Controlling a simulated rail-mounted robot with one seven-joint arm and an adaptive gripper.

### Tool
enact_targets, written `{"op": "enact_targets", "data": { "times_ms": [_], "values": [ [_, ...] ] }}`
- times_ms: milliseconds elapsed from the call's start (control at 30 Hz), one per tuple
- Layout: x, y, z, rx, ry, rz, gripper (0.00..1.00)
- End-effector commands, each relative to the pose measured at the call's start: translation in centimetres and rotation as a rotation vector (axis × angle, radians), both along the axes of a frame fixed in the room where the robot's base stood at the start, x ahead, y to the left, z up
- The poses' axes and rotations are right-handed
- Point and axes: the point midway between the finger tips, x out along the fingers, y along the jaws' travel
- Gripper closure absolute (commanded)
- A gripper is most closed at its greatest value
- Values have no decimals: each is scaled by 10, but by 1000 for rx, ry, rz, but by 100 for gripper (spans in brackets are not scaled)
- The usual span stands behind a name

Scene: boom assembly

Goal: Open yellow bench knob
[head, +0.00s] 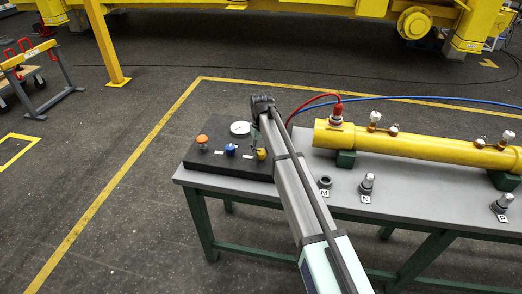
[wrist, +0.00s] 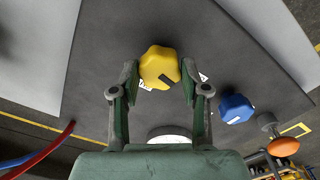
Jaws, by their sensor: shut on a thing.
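The yellow bench knob (wrist: 160,64) sits on the dark panel, between the two fingers of my gripper (wrist: 159,82) in the wrist view. The fingers are closed against its sides, one on each side. A dark mark shows on the knob's top, and small white labels lie beside it on the panel. In the head view the yellow knob (head: 262,154) shows at the panel's right side, partly hidden by my arm. My fingers cannot be made out clearly there.
The dark panel (head: 225,172) on the bench (head: 350,168) also holds a blue knob (head: 231,149), an orange knob (head: 202,140) and a round white gauge (head: 240,128). A yellow cylinder (head: 410,146) with red and blue hoses lies to the right. Small fittings stand along the bench front.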

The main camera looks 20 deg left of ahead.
Motion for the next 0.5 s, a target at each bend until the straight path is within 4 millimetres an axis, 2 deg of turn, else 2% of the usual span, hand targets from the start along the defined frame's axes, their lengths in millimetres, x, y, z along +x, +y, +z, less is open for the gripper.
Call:
{"op": "enact_targets", "data": {
  "times_ms": [200, 500],
  "values": [
    [-1, -1, -2, -2, 2, 119, 89],
    [-1, -1, -2, -2, 2, 190, 89]
  ]
}}
